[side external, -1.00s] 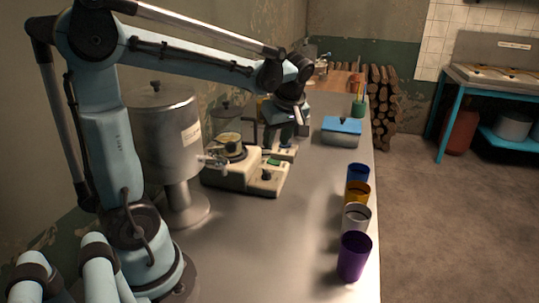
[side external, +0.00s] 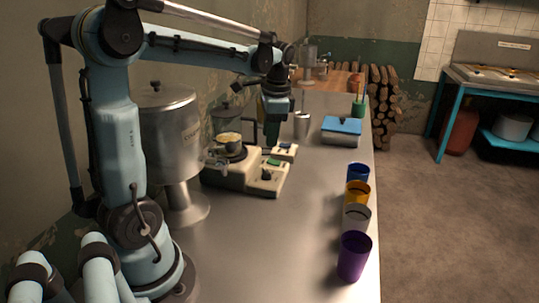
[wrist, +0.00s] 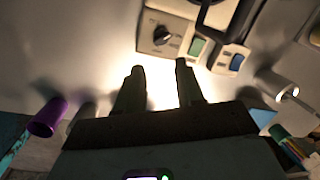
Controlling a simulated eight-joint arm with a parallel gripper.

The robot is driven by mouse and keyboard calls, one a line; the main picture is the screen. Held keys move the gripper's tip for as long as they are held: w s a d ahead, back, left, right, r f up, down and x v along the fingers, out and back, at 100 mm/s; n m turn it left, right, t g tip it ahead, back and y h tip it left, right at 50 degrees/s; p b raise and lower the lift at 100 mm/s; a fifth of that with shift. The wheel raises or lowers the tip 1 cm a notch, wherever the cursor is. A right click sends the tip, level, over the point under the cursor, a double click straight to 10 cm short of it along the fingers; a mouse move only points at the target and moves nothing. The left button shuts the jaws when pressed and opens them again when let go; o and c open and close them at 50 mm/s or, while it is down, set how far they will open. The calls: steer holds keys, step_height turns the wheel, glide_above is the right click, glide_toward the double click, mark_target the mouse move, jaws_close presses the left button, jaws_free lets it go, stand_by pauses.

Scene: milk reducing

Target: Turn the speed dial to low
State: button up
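A cream hot-plate unit (side external: 228,178) stands on the counter beside the large steel vessel. Its black speed dial (side external: 266,175) is on the front right, near a green switch (side external: 273,162). In the wrist view the dial (wrist: 161,35) is on a cream panel at the top, left of the green switch (wrist: 197,47). My gripper (side external: 272,138) points down above and behind the dial, apart from it. In the wrist view its two fingers (wrist: 159,75) are spread with bare counter between them. I cannot read the dial's setting.
A unit with a blue switch (side external: 286,147) adjoins behind. A steel cup (side external: 301,124) stands right of my gripper. A blue-lidded box (side external: 341,130) and several coloured cups, including a purple one (side external: 354,256), line the right edge. The middle counter is clear.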

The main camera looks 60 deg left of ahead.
mark_target(266, 170)
steer(key=f+m, duration=0.3)
steer(key=m, duration=0.1)
steer(key=a+f+m+h, duration=0.1)
steer(key=f+m, duration=0.3)
steer(key=m, duration=0.1)
steer(key=a+f+m, duration=0.1)
steer(key=f+m, duration=0.3)
steer(key=m, duration=0.1)
steer(key=shift+a+f+h, duration=0.1)
steer(key=shift+f+h, duration=0.15)
steer(key=shift+h, duration=0.15)
jaws_close()
